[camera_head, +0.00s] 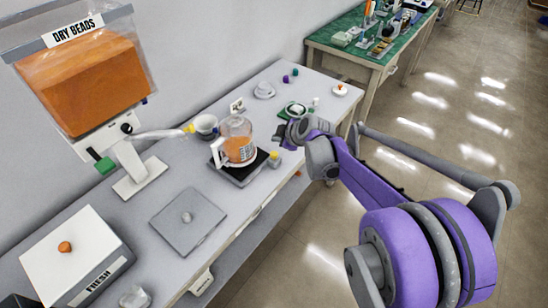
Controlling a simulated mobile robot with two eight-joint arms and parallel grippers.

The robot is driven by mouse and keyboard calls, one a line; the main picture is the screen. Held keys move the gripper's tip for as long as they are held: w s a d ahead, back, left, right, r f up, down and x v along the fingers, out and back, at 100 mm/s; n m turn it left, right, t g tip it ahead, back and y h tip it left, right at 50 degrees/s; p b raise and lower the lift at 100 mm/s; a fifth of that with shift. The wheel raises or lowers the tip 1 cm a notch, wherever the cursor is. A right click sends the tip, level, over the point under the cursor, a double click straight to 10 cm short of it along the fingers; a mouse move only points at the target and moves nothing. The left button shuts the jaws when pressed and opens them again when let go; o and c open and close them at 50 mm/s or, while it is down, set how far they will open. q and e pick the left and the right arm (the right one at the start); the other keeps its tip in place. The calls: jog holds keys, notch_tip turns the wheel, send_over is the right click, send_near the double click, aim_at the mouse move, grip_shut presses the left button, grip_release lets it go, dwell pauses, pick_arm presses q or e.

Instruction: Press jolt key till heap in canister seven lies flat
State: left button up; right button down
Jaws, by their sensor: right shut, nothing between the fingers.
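A clear canister (237,128) with a pale handle and a label stands upright on a black base plate (232,176) on the bench. Orange beads (238,150) fill its lower part. The number on its label is too small to read, and I cannot tell whether the top of the heap is flat. A small yellow key (274,155) sits at the plate's right corner. My right gripper (280,138) is shut and empty, just right of the canister and slightly above and beyond the yellow key in the picture. I cannot tell whether it touches anything. My left gripper is out of view.
A grey plate (187,222) and a FRESH box (75,255) lie nearer. A green dish (296,110) is behind my gripper.

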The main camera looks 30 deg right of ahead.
aim_at(277, 155)
notch_tip(277, 155, down, 3)
jog(key=shift+b, duration=0.75)
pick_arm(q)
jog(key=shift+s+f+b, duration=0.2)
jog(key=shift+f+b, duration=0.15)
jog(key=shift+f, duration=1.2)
pick_arm(e)
jog(key=shift+f, duration=0.65)
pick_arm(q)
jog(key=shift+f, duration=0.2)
pick_arm(e)
jog(key=shift+f, duration=0.4)
pick_arm(q)
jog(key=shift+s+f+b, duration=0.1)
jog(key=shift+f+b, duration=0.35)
jog(key=shift+b, duration=0.15)
pick_arm(e)
jog(key=shift+f, duration=0.7)
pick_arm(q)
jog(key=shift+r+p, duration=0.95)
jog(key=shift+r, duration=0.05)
pick_arm(e)
jog(key=shift+r, duration=1.15)
jog(key=shift+r, duration=0.1)
